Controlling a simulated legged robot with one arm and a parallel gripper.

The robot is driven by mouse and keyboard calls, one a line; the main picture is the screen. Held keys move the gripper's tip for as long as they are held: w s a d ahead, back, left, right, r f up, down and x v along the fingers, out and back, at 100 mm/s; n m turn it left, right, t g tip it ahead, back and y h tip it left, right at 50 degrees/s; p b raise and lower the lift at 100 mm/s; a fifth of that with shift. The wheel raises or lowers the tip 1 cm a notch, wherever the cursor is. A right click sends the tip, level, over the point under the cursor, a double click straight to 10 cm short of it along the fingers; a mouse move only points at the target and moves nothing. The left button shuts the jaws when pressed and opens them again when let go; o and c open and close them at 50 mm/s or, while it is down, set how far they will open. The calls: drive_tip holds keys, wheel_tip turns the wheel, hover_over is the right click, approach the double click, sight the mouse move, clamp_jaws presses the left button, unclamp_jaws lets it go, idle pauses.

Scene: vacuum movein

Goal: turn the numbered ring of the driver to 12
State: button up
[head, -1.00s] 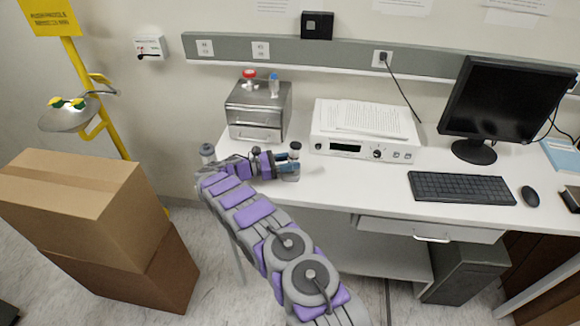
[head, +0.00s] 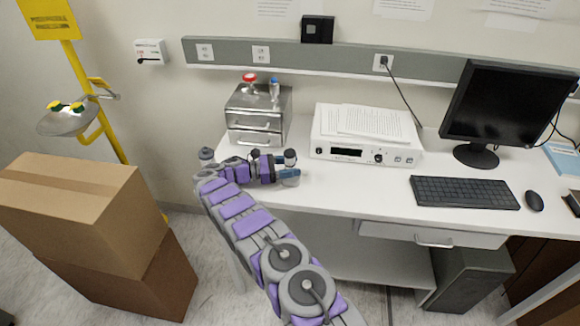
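I cannot pick out a driver with a numbered ring for certain; any numbers are too small to read. My gripper (head: 289,177) is low over the left part of the white desk, pointing right, with bluish fingers. A small dark-topped item (head: 290,156) stands upright at the gripper, overlapping it in the picture. Whether the fingers hold it or are only beside it cannot be told. A white instrument box (head: 318,146) with a dark display and a round knob (head: 378,158) is to the right of the gripper, apart from it.
A metal drawer box (head: 256,122) with a red-capped item and a small bottle on top stands behind the gripper. A similar small jar (head: 206,155) is at the desk's left end. Keyboard (head: 464,192), mouse (head: 534,200) and monitor (head: 507,105) are right. Cardboard boxes (head: 75,210) stand left.

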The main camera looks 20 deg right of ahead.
drive_tip(key=shift+r+p, duration=0.1)
drive_tip(key=shift+p, duration=0.25)
drive_tip(key=shift+w+r+n+t+p, duration=0.15)
drive_tip(key=shift+n+t+p, duration=0.4)
drive_tip(key=shift+p, duration=0.3)
drive_tip(key=shift+t+p, duration=0.35)
drive_tip(key=shift+p, duration=0.05)
drive_tip(key=shift+n+t+p, duration=0.25)
drive_tip(key=shift+t+p, duration=0.05)
drive_tip(key=shift+p, duration=0.05)
